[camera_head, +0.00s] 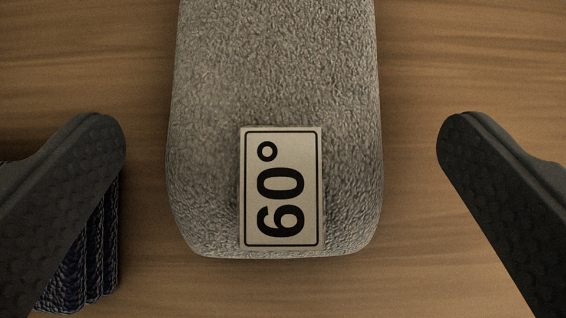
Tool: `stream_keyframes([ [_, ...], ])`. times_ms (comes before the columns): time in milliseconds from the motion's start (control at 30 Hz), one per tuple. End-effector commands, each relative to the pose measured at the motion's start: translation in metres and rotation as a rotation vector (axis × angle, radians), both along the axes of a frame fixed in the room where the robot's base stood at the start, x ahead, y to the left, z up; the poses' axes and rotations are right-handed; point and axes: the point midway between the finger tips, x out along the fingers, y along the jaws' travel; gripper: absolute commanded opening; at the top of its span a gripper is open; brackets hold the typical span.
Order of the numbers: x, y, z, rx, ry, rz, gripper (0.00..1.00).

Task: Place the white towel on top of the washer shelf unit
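A folded towel (275,80) with a light grey, rough terry surface lies on a wooden surface in the middle of the view. It looks greyish-white in this dim light. A label (280,188) reading "60°" is on its near end. Its far end is cut off by the top of the picture. My gripper (281,140) is open, with one dark finger on each side of the towel and a gap between each finger and the towel. The fingers hold nothing. The washer shelf unit cannot be made out as such in this view.
A dark blue ribbed folded cloth (98,255) lies at the lower left, partly hidden behind the left finger. The wooden surface (450,60) is bare to the right of the towel and at the upper left.

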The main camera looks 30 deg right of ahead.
Motion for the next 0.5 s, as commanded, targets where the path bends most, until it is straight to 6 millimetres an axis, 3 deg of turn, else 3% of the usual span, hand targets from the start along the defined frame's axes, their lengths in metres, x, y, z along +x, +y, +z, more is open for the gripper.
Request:
stream_keyframes([
  [267,0.000,0.001,0.002,-0.001,-0.001,0.000,0.97],
  [500,-0.011,0.008,0.017,-0.002,-0.002,0.001,0.97],
])
